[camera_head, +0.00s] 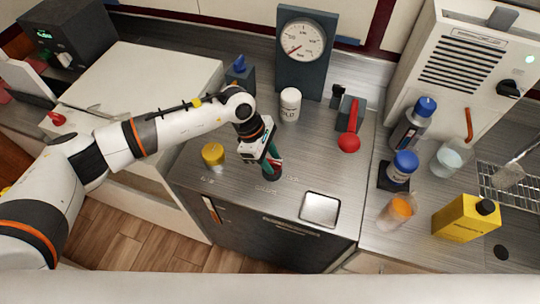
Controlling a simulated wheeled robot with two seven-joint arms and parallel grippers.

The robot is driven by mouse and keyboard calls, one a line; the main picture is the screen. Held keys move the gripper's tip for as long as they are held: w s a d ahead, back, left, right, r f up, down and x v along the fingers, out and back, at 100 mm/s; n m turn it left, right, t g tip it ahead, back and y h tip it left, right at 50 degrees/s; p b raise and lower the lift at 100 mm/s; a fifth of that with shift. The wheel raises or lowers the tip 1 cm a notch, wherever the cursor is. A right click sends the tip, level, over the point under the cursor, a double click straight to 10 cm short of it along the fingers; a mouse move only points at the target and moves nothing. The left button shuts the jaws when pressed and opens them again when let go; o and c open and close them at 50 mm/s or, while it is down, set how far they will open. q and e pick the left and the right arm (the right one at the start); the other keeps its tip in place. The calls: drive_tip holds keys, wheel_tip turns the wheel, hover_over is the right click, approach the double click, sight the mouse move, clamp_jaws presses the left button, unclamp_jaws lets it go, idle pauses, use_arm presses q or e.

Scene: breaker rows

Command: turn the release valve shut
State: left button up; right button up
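A grey block with a red lever (353,115) ending in a red ball stands on the steel counter. A dark block with a blue handle (239,66) stands at the back left, behind my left wrist. I cannot tell from the picture which of these is the release valve. A pressure gauge (301,42) stands on a dark panel at the back. My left gripper (270,163) points down at the counter's front part, over a small dark round thing (271,174) that it partly hides. I cannot tell whether its fingers are open or hold this. My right gripper is not in view.
A yellow knob (213,154) stands left of my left gripper, a white canister (290,104) behind it. A square metal plate (320,209) is at the front right. Bottles, a glass and a yellow can (466,219) crowd the right counter. Mid-counter is mostly clear.

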use_arm(q)
clamp_jaws()
